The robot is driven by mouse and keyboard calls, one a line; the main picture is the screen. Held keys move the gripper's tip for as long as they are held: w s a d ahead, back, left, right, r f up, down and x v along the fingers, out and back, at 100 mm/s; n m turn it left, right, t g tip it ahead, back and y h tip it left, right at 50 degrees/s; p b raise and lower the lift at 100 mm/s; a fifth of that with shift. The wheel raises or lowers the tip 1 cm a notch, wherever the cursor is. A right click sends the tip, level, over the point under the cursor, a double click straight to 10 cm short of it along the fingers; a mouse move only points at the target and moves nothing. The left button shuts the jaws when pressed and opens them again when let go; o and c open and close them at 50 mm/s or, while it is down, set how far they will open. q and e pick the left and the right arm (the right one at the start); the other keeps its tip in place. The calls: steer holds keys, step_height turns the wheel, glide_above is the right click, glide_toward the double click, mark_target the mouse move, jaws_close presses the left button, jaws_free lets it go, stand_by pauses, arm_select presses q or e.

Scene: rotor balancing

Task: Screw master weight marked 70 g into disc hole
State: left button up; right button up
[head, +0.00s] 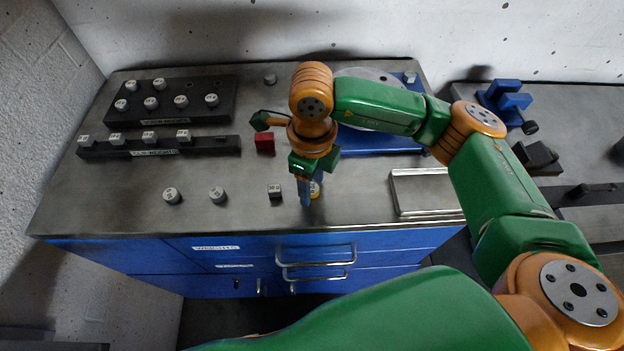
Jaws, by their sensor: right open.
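My right gripper (309,192) points down over the front part of the bench top, its jaws open. A small weight with a yellowish side and a pale marked top (316,189) stands right at its fingers and is partly hidden by them. I cannot read its mark or tell whether the fingers touch it. The grey disc (352,74) lies at the back on a blue base (405,141). My right arm covers much of the disc, and its holes cannot be made out. My left gripper is not in view.
Left of the gripper stand a small dark block (274,191) and two round grey weights (217,195) (171,195). Two dark racks (218,144) (220,87) hold several weights at the back left. A red block (265,142) and a metal tray (428,191) flank the arm.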

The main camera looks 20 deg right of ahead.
steer(key=shift+c, duration=0.2)
jaws_close()
step_height(320, 180, up, 5)
steer(key=p, duration=0.3)
steer(key=shift+r, duration=0.2)
steer(key=shift+s+f, duration=0.1)
